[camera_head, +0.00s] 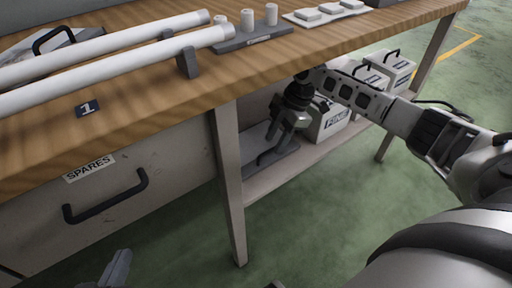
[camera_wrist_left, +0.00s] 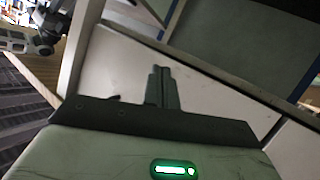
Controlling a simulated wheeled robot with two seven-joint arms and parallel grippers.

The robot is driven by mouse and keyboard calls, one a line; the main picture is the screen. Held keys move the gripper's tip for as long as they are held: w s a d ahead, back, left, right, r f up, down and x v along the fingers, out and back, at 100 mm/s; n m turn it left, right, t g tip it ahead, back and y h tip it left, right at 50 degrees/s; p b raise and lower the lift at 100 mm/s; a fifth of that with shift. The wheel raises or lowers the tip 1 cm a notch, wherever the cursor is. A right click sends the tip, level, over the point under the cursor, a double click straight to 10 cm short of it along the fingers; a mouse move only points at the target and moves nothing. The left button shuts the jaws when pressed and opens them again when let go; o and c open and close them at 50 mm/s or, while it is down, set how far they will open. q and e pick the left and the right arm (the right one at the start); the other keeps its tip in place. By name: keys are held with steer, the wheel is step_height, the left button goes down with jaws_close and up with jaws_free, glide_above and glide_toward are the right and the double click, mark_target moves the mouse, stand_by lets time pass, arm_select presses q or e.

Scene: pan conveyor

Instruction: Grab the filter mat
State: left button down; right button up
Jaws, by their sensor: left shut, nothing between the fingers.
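No thing in view can be surely told as the filter mat. Several flat white pads (camera_head: 325,11) lie on a pale tray at the back of the wooden bench. A flat grey item (camera_head: 272,148) lies on the lower shelf, partly behind my right gripper. My left gripper (camera_head: 120,262) is low at the bottom left, below the drawer and apart from the bench. In the left wrist view its fingers (camera_wrist_left: 161,72) are together and empty, in front of a pale panel. My right gripper (camera_head: 284,133) hangs under the bench top near the shelf; its finger gap is unclear.
The drawer marked SPARES (camera_head: 125,180) is shut, with a dark handle (camera_head: 105,200). Two white tubes (camera_head: 110,60) lie on the bench. A bench leg (camera_head: 228,180) stands between my grippers. White cases (camera_head: 328,120) stand on the shelf. The green floor in front is clear.

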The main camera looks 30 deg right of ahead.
mark_target(260, 155)
steer(key=a, duration=0.3)
steer(key=shift+w, duration=0.2)
steer(key=b+x, duration=0.2)
steer(key=x, duration=0.2)
steer(key=shift+f, duration=0.4)
steer(key=shift+a+f, duration=0.1)
steer(key=shift+f, duration=0.05)
jaws_close()
arm_select(q)
steer(key=shift+w+d+r+t+h, duration=0.25)
steer(key=shift+d+r+t+h, duration=0.15)
steer(key=shift+r, duration=0.2)
